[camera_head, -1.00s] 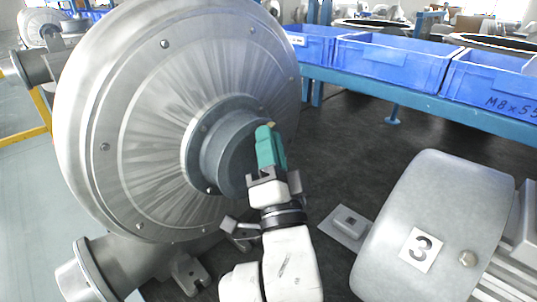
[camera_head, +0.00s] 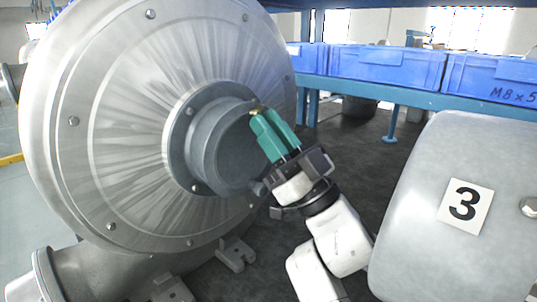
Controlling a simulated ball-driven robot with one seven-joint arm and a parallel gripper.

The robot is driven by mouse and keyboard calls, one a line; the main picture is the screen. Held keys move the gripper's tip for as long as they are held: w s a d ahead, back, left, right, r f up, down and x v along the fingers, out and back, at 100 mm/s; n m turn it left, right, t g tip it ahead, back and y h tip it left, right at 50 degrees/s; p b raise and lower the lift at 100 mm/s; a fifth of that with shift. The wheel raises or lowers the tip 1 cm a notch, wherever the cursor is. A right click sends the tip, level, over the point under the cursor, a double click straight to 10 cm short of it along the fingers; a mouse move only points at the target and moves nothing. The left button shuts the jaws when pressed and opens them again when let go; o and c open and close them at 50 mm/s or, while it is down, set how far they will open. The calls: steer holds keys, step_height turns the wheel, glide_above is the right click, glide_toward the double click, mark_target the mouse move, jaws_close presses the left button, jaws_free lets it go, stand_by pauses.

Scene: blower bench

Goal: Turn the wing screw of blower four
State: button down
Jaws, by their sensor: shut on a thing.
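A large grey blower (camera_head: 85,165) with a round, bolted housing fills the left of the head view. Its round hub (camera_head: 212,138) faces my arm, and no number shows on it. My gripper (camera_head: 261,116), with green fingers, reaches up from the lower right to the hub's right side. A small brass-coloured piece (camera_head: 256,110), which looks like the wing screw, shows at the fingertips. The fingers are shut on it. They hide most of it, so its angle cannot be told.
A grey motor housing (camera_head: 415,215) labelled 3 stands close on the right. Blue bins (camera_head: 385,68) sit on a blue rack (camera_head: 385,91) behind. Dark floor (camera_head: 365,140) is clear between blower and rack. A small grey foot bracket (camera_head: 236,254) lies below the hub.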

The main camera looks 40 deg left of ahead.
steer(key=shift+w+n+g+h+b, duration=0.15)
steer(key=shift+n+g+h+b, duration=0.45)
steer(key=shift+n+g, duration=0.9)
steer(key=shift+w+n+g+h+b, duration=0.15)
steer(key=shift+n+g+h+b, duration=0.2)
steer(key=shift+n+g+b, duration=0.8)
steer(key=shift+w+n+g+h+b, duration=0.15)
steer(key=shift+n+g+h+b, duration=0.25)
steer(key=shift+n+g, duration=1.45)
steer(key=shift+r+n+h, duration=0.2)
steer(key=shift+n+h, duration=0.05)
steer(key=shift+n, duration=0.35)
steer(key=c, duration=1.2)
jaws_free()
steer(key=shift+s+m+t+p, duration=0.1)
steer(key=shift+m+t+p, duration=0.2)
steer(key=shift+m+p, duration=0.1)
